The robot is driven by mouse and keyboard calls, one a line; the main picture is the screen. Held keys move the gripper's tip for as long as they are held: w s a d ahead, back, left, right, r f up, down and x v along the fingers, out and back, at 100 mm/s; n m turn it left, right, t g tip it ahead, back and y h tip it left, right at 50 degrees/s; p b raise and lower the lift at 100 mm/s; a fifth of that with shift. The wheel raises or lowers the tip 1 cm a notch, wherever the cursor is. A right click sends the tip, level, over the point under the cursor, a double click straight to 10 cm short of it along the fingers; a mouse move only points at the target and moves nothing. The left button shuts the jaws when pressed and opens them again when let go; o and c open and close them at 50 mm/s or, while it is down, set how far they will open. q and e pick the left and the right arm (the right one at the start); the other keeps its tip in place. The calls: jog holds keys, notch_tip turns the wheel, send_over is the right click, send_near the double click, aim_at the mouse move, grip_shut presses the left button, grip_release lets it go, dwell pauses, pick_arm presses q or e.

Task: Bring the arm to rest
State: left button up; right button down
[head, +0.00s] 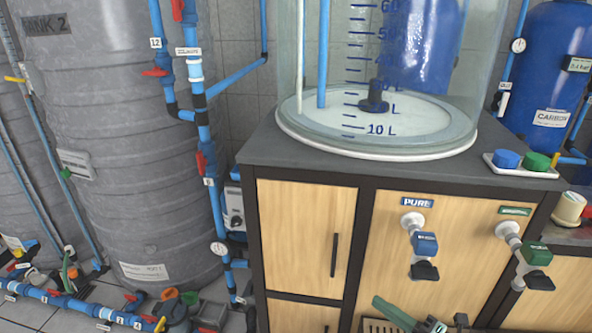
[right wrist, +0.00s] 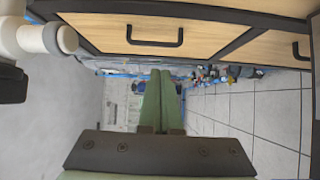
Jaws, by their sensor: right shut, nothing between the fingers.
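My right gripper (head: 381,302) is at the bottom of the head view, in front of the wooden cabinet (head: 302,232). Its green fingers point to the left there. In the right wrist view the two fingers (right wrist: 155,75) lie together, shut with nothing between them, apart from the cabinet front. My left gripper is not in view.
Above my right gripper, a blue-handled tap (head: 425,243) under the PURE label and a green-handled tap (head: 537,254) stick out from the cabinet. A clear tank (head: 390,135) stands on top. Grey tanks (head: 125,130) and blue pipes (head: 205,150) are left. Tiled floor (right wrist: 260,105) is open.

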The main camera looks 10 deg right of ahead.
pick_arm(q)
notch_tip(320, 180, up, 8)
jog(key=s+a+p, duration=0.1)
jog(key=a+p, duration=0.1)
jog(key=p, duration=0.8)
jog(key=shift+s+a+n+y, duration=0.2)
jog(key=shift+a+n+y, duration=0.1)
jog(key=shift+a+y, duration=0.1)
pick_arm(e)
jog(key=s+a+f+m+g+h, duration=0.2)
jog(key=s+a+f+m+h, duration=0.1)
jog(key=s+m, duration=0.6)
jog(key=s+a+f+m+g+h, duration=0.2)
jog(key=s+m+h, duration=0.3)
jog(key=s+m, duration=0.5)
jog(key=a+f+m, duration=0.1)
jog(key=m, duration=0.3)
jog(key=shift+a+f+g+h, duration=0.15)
jog(key=shift+a+g+h, duration=0.15)
jog(key=shift+g, duration=0.1)
